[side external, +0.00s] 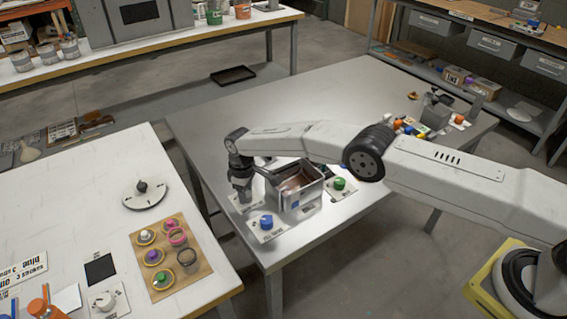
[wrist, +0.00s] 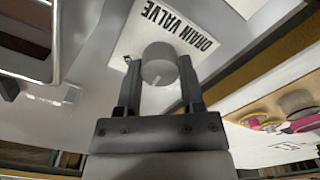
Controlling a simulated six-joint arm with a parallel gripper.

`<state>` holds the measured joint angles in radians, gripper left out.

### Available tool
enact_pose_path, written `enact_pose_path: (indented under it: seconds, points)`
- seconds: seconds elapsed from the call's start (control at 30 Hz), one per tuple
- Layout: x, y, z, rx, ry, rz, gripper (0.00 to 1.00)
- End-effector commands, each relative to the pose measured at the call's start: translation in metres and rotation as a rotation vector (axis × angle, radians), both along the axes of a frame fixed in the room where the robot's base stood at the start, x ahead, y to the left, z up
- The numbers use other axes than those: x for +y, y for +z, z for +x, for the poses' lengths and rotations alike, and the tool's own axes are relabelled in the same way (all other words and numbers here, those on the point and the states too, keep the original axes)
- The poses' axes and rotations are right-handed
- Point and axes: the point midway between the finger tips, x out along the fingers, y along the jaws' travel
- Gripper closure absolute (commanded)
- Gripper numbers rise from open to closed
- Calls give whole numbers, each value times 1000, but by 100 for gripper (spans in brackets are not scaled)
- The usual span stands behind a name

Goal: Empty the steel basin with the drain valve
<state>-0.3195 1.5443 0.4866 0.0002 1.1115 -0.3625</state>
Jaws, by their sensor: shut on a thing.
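The steel basin (side external: 302,204) stands near the left end of the grey table and holds brown liquid. Part of it also shows at the left of the wrist view (wrist: 58,40). The drain valve is a round grey knob (wrist: 159,68) with a pale pointer mark, on a white plate labelled DRAIN VALVE (wrist: 205,22). My gripper (wrist: 159,64) is shut on the knob, one finger on each side. In the side view my gripper (side external: 241,194) points down beside the basin's left side and hides the knob.
A blue knob (side external: 266,222) and a green knob (side external: 339,184) sit on plates close to the basin. A white bench at left carries a wooden board (side external: 166,281) of small colour pots and a round dial (side external: 144,194). My arm crosses above the table.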

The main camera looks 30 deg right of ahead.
Motion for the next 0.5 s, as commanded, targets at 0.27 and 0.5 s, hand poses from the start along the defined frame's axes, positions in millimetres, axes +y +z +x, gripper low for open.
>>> enact_pose_path:
  seconds: [0.27,0.5]
  points:
    - [0,1,1,-2,-263,0,100]
    - [0,1,1,-3,-489,1,100]
